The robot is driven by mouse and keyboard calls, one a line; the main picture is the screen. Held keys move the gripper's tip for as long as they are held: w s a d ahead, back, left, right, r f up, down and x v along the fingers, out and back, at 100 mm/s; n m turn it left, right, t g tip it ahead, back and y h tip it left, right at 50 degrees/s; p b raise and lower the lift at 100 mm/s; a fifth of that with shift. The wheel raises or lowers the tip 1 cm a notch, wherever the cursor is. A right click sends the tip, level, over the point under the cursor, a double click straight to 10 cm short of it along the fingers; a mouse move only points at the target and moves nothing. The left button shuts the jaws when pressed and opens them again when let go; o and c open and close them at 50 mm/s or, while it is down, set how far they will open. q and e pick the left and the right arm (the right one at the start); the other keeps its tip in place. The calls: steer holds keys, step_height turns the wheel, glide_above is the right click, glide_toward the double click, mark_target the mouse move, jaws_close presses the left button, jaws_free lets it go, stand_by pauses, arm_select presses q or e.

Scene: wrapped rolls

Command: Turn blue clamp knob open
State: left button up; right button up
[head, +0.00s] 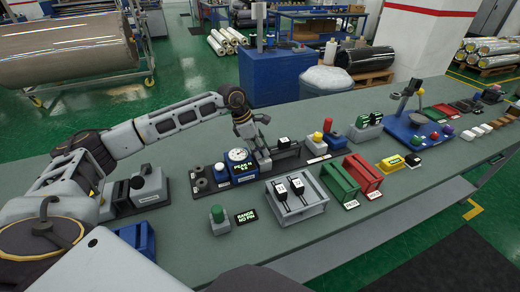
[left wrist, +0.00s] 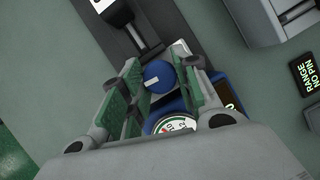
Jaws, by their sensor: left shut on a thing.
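The blue clamp knob (left wrist: 158,74), round with a white mark, shows in the left wrist view between the green-padded fingers of my left gripper (left wrist: 161,86). The fingers are shut on it. In the head view my left gripper (head: 262,158) points down beside the blue gauge unit (head: 243,176) with a white dial and a lit display. The knob is hidden by the gripper there. The dial (left wrist: 176,125) shows partly in the left wrist view. The unit sits on a dark base strip (head: 208,188). My right gripper is not in view.
On the grey bench (head: 330,240), a grey two-slot fixture (head: 298,208) and a green-knob block (head: 219,220) with a "RANGE NO PIN" display (head: 246,215) stand nearer.

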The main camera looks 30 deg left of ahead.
arm_select(q)
steer(key=shift+n+t, duration=0.3)
steer(key=shift+n, duration=0.2)
steer(key=o, duration=0.8)
steer(key=shift+c, duration=0.2)
steer(key=shift+s+a+r, duration=0.15)
steer(key=shift+a+r, duration=0.1)
steer(key=shift+r, duration=0.35)
steer(key=v, duration=1)
steer(key=shift+r, duration=0.4)
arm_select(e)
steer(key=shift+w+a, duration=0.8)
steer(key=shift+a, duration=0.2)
arm_select(q)
steer(key=shift+s+d+f, duration=0.1)
